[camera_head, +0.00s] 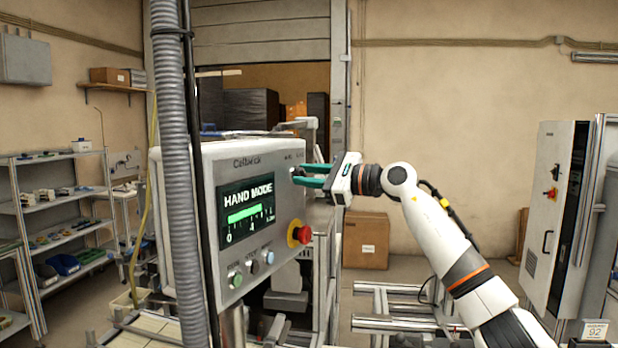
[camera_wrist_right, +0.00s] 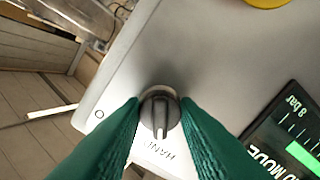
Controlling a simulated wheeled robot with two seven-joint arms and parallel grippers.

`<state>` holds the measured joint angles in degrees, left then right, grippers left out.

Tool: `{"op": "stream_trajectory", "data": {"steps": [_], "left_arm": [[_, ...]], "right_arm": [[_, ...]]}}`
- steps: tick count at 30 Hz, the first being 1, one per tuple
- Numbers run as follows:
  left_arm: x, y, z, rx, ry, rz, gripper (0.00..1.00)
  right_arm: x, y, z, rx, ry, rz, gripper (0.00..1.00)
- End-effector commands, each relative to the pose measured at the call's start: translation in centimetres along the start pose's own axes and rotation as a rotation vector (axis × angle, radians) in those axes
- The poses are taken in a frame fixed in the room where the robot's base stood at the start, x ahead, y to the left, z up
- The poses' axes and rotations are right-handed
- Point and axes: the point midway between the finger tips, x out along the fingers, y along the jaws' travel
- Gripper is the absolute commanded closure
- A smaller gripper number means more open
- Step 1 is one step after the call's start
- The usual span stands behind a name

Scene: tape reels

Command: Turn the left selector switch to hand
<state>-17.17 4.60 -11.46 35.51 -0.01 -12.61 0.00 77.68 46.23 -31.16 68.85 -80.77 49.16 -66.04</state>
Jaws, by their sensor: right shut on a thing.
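The control box (camera_head: 268,173) has a grey front panel with a lit screen (camera_head: 247,208) that reads HAND MODE. My right gripper (camera_head: 296,175) reaches the upper right of this panel from the right. In the right wrist view, its green fingertips (camera_wrist_right: 160,113) are shut on the dark selector switch (camera_wrist_right: 160,108), one on each side. The switch's ridge stands roughly upright in that view, its lower end toward the printed word HAND (camera_wrist_right: 168,154). An O mark (camera_wrist_right: 99,114) is to its left. In the head view the fingers mostly hide the switch. My left gripper is out of view.
A red emergency button (camera_head: 302,235) and several small buttons sit lower on the panel. A grey corrugated hose (camera_head: 178,170) hangs in front of the box's left side. A cardboard box (camera_head: 366,240) stands behind my right arm, and an open cabinet (camera_head: 547,215) stands at far right.

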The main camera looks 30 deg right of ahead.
Motion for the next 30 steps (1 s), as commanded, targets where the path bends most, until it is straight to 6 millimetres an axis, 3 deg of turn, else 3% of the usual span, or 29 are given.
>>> {"op": "stream_trajectory", "data": {"steps": [12, 13, 17, 26, 30], "left_arm": [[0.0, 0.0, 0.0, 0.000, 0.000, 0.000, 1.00], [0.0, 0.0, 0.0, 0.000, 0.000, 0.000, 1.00], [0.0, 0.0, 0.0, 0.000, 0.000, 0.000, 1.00], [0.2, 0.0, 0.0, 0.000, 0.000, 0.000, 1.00], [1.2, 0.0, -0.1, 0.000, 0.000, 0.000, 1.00]], "right_arm": [[0.0, -0.1, 0.1, -0.006, -0.002, -0.002, 0.95], [0.0, -0.1, 0.1, -0.006, -0.002, -0.002, 0.69], [0.0, -0.1, 0.1, -0.006, -0.002, -0.001, 0.50], [-0.2, 0.0, 0.1, -0.006, -0.001, 0.000, 0.50], [-1.7, -0.1, 0.3, -0.008, 0.000, 0.002, 0.50]]}}
